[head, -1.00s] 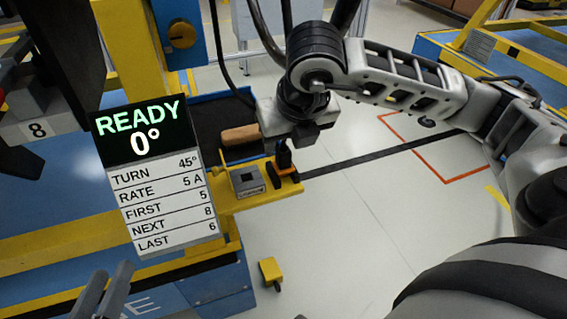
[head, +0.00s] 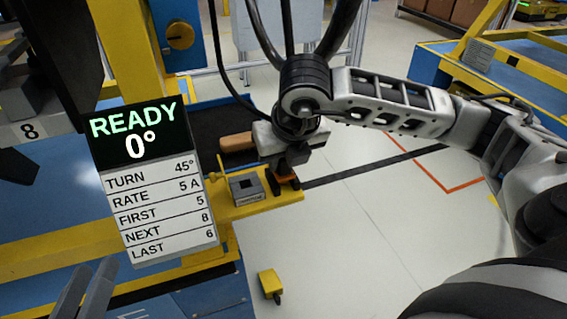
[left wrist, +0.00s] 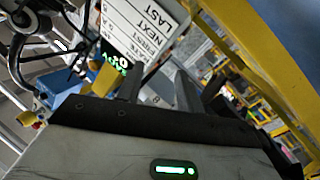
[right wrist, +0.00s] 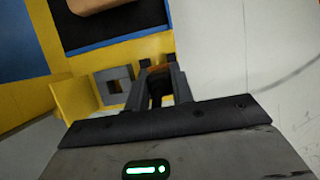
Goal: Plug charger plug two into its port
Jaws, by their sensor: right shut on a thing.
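My right gripper (head: 286,170) is low over an orange holder (head: 288,183) at the right end of a yellow shelf. It is shut on a dark charger plug (right wrist: 156,88), mostly hidden between the fingers in the right wrist view. I cannot read a number on the plug. A grey port block (head: 247,188) with a dark square opening sits on the shelf just left of the gripper; it also shows in the right wrist view (right wrist: 114,86). My left gripper (head: 72,291) is at the lower left, its fingers apart and empty in the left wrist view (left wrist: 158,85).
A display panel (head: 152,185) reads READY 0° above a short list. A dark tray (head: 215,125) with a brown handle-like piece (head: 237,142) lies behind the shelf. A yellow pedal-like piece (head: 269,283) is on the floor. Floor to the right is open.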

